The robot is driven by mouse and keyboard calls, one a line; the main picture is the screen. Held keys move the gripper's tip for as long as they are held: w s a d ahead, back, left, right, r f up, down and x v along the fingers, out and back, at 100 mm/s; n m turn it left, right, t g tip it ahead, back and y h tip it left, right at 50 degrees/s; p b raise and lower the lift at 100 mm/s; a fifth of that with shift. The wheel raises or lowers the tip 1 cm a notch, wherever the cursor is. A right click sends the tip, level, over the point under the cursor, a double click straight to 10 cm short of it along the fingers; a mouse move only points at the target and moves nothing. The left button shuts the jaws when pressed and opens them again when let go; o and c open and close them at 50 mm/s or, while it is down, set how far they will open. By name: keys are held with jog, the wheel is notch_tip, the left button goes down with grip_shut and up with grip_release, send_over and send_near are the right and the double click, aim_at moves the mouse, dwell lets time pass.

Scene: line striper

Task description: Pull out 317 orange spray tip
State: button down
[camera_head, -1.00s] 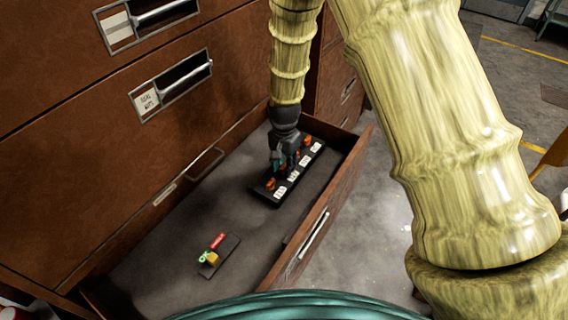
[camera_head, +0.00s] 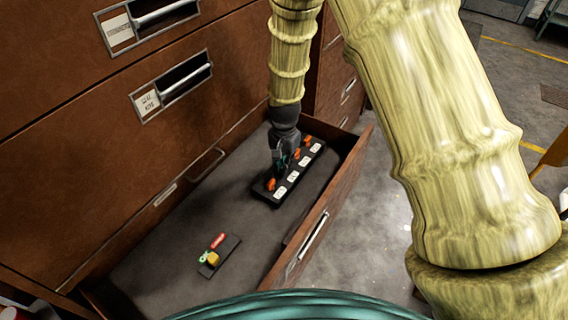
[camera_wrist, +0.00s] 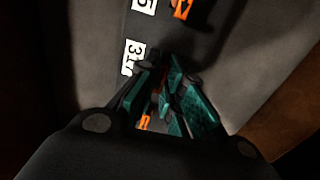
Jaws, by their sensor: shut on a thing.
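A black holder (camera_head: 267,195) with white number labels and several orange spray tips lies in the open drawer. In the wrist view, its label 317 (camera_wrist: 133,57) is just left of my gripper's fingertips. My gripper (camera_head: 280,168) points down into the holder's row and is shut; its teal fingers (camera_wrist: 168,78) show in the wrist view. A little red-orange shows between them, at the 317 place; the 317 orange spray tip is mostly hidden by the fingers. Another orange tip (camera_wrist: 182,8) stands apart at the top, and another (camera_wrist: 146,122) shows below the fingers.
The drawer's front wall (camera_head: 325,210) stands right of the holder, and the cabinet face (camera_head: 90,190) rises at left. A small dark plate (camera_head: 226,250) with red, green and yellow pieces lies nearer. The drawer floor (camera_head: 175,235) between is bare.

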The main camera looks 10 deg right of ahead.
jog(key=shift+r+p, duration=0.35)
jog(key=shift+r, duration=0.15)
jog(key=shift+r+p, duration=1.65)
jog(key=shift+r, duration=0.7)
